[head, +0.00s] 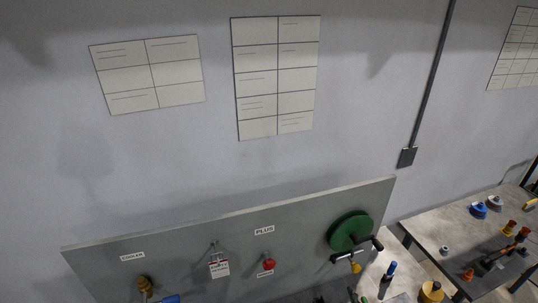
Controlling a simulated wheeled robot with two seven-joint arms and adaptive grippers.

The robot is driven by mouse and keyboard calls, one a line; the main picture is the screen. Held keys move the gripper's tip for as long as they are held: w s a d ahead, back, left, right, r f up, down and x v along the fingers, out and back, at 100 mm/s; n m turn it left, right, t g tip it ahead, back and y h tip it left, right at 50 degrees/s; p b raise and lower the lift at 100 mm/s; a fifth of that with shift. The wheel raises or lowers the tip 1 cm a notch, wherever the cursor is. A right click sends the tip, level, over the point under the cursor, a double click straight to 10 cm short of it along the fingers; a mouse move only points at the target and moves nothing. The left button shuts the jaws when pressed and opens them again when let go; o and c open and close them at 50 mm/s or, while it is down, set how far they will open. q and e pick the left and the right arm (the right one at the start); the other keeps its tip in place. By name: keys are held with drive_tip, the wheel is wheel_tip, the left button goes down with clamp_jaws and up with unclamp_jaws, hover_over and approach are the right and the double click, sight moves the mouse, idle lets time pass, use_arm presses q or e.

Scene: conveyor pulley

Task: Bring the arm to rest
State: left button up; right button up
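Neither of my grippers shows in the head view, and no arm of mine can be made out. A grey upright panel (200,240) stands against the wall at the lower middle. A green round wheel (350,229) is mounted near its right end. Dark bar-like parts (357,250) stick out in front of the wheel, with a small yellow piece (355,267) below them. What these parts are is too small to tell. The bottom of the panel is cut off by the picture edge.
The panel carries a red knob (269,264), a hanging white tag (219,267) and a brass fitting (145,285). A side table (440,230) at the right holds several small coloured parts. A blue-topped item (390,270) and a yellow round item (431,292) stand between them.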

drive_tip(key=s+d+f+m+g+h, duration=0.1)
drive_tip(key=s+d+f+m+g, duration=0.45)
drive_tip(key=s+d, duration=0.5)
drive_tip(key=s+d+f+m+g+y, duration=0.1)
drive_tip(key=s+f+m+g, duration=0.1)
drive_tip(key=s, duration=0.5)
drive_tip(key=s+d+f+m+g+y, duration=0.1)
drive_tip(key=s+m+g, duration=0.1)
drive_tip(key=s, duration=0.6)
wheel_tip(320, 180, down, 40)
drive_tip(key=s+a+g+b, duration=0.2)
drive_tip(key=b, duration=0.7)
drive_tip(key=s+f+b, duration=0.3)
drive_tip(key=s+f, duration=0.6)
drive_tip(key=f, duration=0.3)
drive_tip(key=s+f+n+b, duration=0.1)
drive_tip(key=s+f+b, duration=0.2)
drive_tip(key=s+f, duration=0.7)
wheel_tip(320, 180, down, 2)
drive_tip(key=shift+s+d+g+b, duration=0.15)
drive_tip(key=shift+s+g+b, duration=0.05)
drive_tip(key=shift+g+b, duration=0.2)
